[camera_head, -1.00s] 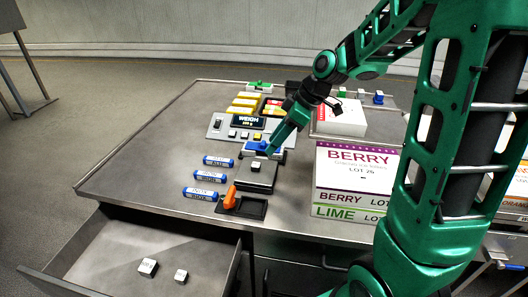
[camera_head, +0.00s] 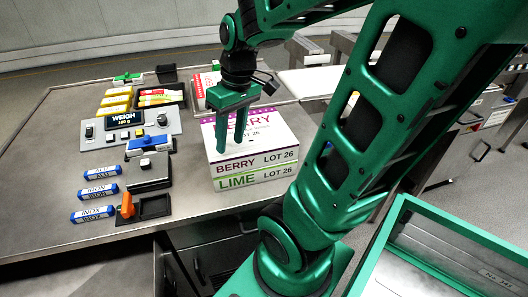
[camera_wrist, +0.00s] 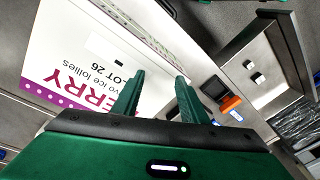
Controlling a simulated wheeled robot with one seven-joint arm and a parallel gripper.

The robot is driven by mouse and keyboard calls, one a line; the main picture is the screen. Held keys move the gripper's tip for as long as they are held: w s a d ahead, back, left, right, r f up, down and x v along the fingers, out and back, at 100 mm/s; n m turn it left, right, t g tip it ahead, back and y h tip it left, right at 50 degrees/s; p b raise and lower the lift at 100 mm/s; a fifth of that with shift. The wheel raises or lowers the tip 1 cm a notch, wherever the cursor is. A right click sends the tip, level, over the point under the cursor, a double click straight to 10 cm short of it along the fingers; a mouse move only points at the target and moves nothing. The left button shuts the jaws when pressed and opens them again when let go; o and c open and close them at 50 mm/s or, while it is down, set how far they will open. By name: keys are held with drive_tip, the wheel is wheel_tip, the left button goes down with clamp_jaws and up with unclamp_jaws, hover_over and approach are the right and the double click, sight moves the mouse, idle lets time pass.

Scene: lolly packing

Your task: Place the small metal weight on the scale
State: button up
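A small metal weight (camera_head: 145,163) sits on the dark plate of the scale (camera_head: 152,181), left of the middle in the head view. The display (camera_head: 125,119) behind it reads WEIGH with a value that looks like 100 g. My gripper (camera_head: 232,145) is above the BERRY box, to the right of the scale and apart from it. In the wrist view its fingers (camera_wrist: 158,95) are spread with nothing between them. That view also shows two small metal weights, one (camera_wrist: 248,65) beside the other (camera_wrist: 258,78), in the open drawer (camera_wrist: 278,62).
The BERRY box (camera_head: 240,164) rests on a LIME box (camera_head: 240,181) under my gripper. Blue labelled bars (camera_head: 98,191) lie left of the scale. An orange-handled item (camera_head: 127,207) is in a dark tray in front.

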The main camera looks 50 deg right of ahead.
drive_tip(key=s+d+m+g+h, duration=0.1)
drive_tip(key=s+d+m, duration=0.1)
drive_tip(key=s+m, duration=0.4)
drive_tip(key=s+f, duration=0.1)
drive_tip(key=s, duration=0.3)
drive_tip(key=shift+s+g, duration=0.3)
drive_tip(key=shift+s, duration=0.05)
drive_tip(key=shift+w+f, duration=0.3)
drive_tip(key=shift+w, duration=0.45)
drive_tip(key=shift+c, duration=0.6)
drive_tip(key=shift+s+r, duration=0.1)
drive_tip(key=shift+s, duration=0.05)
drive_tip(key=shift+c, duration=0.4)
